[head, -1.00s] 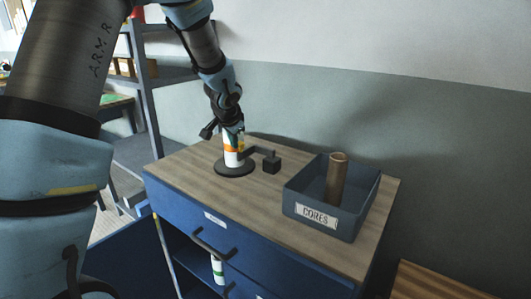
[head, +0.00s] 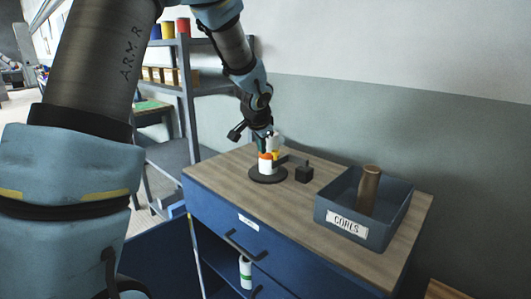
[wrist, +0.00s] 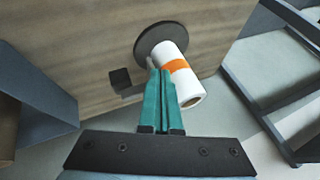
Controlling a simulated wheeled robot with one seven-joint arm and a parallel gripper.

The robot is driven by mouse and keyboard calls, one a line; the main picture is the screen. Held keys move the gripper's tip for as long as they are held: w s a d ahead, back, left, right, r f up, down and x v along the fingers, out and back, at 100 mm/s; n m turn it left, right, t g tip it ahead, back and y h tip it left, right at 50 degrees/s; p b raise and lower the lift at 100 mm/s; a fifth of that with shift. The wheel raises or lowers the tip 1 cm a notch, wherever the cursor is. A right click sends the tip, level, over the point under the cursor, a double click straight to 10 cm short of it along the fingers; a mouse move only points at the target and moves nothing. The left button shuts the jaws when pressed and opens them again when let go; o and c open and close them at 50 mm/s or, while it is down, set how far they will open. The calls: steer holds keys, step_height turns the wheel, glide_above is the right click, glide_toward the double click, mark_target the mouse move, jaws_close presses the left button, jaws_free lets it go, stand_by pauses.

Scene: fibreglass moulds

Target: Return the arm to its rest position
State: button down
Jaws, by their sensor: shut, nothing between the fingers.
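My gripper (head: 266,145) is at the end of my lowered arm, over the cabinet top. In the wrist view its green fingers (wrist: 160,78) are together with nothing between them. A white roll with an orange band (head: 266,166) stands upright on a round black base (head: 282,176). In the wrist view the roll (wrist: 187,88) is just right of the fingertips, and the base (wrist: 148,40) is beyond it. The fingers overlap the roll's edge in that picture; I cannot tell whether they touch it.
A small black block (head: 304,174) sits beside the base. A grey bin labelled CORES (head: 387,225) holds a brown tube (head: 369,190). The blue cabinet (head: 215,220) is open below, with a green-banded white roll (head: 245,272) inside. Shelving (head: 187,110) stands behind left; the wall is close behind.

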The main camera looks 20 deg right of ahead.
steer(key=s+a+r, duration=0.1)
steer(key=a+r, duration=0.3)
steer(key=r, duration=0.2)
steer(key=s+a+f+n+g+y, duration=0.1)
steer(key=s+a+f+n, duration=0.2)
steer(key=s+a, duration=0.3)
steer(key=s+a+f+n+g+y, duration=0.1)
steer(key=s+a+n, duration=0.4)
steer(key=a, duration=0.6)
steer(key=s+a+f+n+g, duration=0.2)
steer(key=s+a+f+n, duration=0.3)
steer(key=s+a, duration=0.2)
steer(key=shift+s+a+f+g+y, duration=0.3)
steer(key=shift+s+a+g+y, duration=0.1)
steer(key=shift+a, duration=0.55)
